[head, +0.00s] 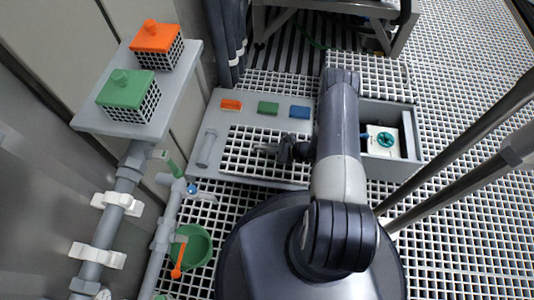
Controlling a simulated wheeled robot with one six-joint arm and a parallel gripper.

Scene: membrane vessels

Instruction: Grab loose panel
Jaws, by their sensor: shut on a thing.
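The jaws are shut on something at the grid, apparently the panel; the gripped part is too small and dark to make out. My arm covers the panel's right edge. The panel looks flat and level with its frame.
Orange (231,105), green (268,108) and blue (299,112) blocks sit along the frame's far edge. A grey handle (206,149) is at its left. Right of my arm, an open recess (392,168) holds a white box with a teal knob (385,140). Pipes and a green funnel (198,240) stand left.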

